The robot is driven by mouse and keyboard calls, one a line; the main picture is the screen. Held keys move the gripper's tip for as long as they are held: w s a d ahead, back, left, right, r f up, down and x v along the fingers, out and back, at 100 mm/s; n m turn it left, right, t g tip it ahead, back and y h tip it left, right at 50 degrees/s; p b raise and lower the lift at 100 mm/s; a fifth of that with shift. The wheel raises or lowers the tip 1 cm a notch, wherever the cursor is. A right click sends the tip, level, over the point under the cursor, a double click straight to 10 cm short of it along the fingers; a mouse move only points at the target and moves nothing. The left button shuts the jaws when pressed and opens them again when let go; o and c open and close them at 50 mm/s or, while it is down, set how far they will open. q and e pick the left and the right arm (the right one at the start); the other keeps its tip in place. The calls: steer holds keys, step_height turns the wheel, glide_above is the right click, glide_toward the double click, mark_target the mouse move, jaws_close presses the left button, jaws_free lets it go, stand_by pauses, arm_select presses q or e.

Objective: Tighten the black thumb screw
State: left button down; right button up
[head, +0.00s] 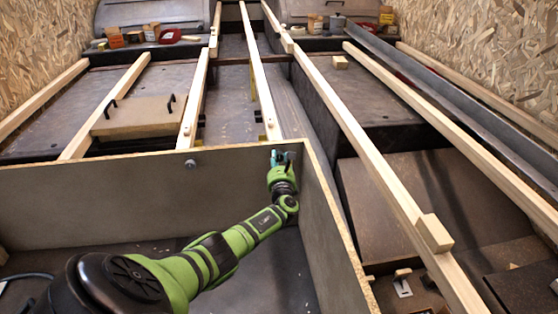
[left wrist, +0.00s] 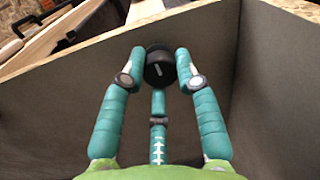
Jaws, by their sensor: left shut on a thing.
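The black thumb screw (left wrist: 160,68) shows in the left wrist view, with a light line mark on its round face. It sits at the upper part of a dark panel (left wrist: 75,95), just below the panel's wooden top edge. My left gripper (left wrist: 161,62) has its teal fingers shut around the screw, one on each side and a third below it. In the head view my left gripper (head: 281,158) is at the panel's right end, close to the corner, and mostly hides the screw. My right gripper is in neither view.
Long wooden beams (head: 262,85) run behind. A board with black handles (head: 135,117) lies at the back left.

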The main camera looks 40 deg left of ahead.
arm_select(q)
steer(key=c, duration=0.9)
jaws_free()
steer(key=shift+d+f, duration=0.35)
steer(key=shift+f, duration=0.1)
steer(key=shift+a+r, duration=0.1)
steer(key=shift+r, duration=0.1)
steer(key=v, duration=1.2)
